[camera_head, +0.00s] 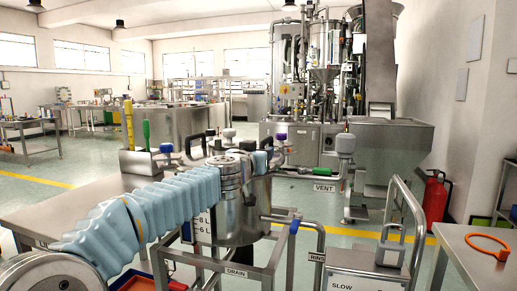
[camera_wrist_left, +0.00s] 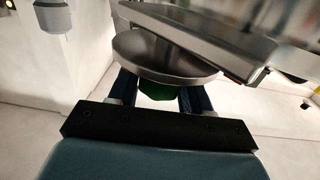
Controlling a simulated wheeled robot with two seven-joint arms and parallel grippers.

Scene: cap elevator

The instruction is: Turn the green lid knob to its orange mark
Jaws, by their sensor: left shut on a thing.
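The green lid knob (camera_wrist_left: 160,91) shows as a small dark green patch between the two blue fingers of my left gripper (camera_wrist_left: 160,95) in the left wrist view. The gripper is shut on it. A round steel disc hides most of the knob there. In the head view my left arm reaches from the lower left to the top of a steel vessel (camera_head: 240,225), and my left gripper (camera_head: 262,158) is at its lid. The knob is hidden in that view. I cannot make out the orange mark in either view. My right gripper is not in view.
A steel frame with pipes surrounds the vessel, with DRAIN (camera_head: 237,274) and VENT (camera_head: 325,187) labels. A green-handled valve (camera_head: 292,170) is just right of it. A bench at the right holds an orange ring (camera_head: 488,245). A red fire extinguisher (camera_head: 435,197) stands by the wall.

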